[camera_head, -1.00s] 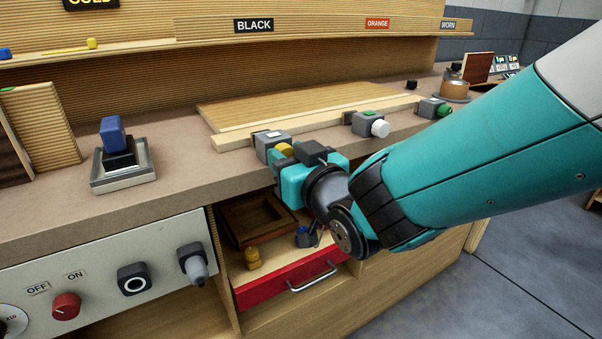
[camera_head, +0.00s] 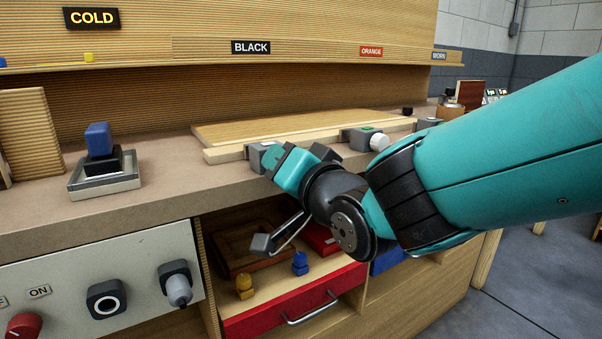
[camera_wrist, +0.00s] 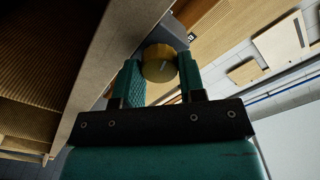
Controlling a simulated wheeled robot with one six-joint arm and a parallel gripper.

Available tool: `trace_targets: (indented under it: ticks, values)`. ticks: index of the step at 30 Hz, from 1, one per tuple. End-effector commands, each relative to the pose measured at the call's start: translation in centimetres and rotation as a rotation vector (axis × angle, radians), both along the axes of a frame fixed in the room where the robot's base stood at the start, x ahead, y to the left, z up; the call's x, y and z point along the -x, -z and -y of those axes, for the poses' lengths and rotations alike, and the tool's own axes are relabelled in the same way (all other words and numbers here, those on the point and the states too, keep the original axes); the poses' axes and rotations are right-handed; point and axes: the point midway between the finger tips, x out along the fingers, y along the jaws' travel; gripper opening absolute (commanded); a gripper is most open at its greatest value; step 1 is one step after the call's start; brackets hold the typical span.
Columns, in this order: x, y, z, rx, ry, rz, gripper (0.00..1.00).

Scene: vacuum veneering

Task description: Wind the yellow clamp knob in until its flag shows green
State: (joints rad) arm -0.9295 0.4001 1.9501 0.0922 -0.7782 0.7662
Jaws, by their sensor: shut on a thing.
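The yellow clamp knob (camera_wrist: 160,63) sits between the two teal fingers of my gripper (camera_wrist: 160,82) in the wrist view. A pale line marks its face. In the head view my gripper (camera_head: 283,162) is shut at the left grey clamp (camera_head: 257,158) on the bench edge and hides the yellow knob. The clamp's flag is too small and covered to read its colour.
To the right, a clamp with a white knob (camera_head: 379,142) shows a green flag (camera_head: 367,128). Another grey clamp (camera_head: 427,123) is partly behind my arm. The open red drawer (camera_head: 290,305) sticks out below my gripper. A blue-handled block (camera_head: 98,140) stands left on the bench.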

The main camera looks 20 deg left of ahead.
Motion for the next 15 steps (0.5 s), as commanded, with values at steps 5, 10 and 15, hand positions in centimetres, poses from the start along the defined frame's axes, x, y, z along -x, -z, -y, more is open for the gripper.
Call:
trace_targets:
  ticks: [5, 10, 15]
  values:
    - [0.16, 0.33, -0.07, -0.013, -0.004, -0.027, 0.13]
    - [0.17, 0.29, -0.08, -0.017, -0.004, -0.031, 0.13]
    - [0.17, 0.29, -0.08, -0.016, -0.004, -0.031, 0.13]
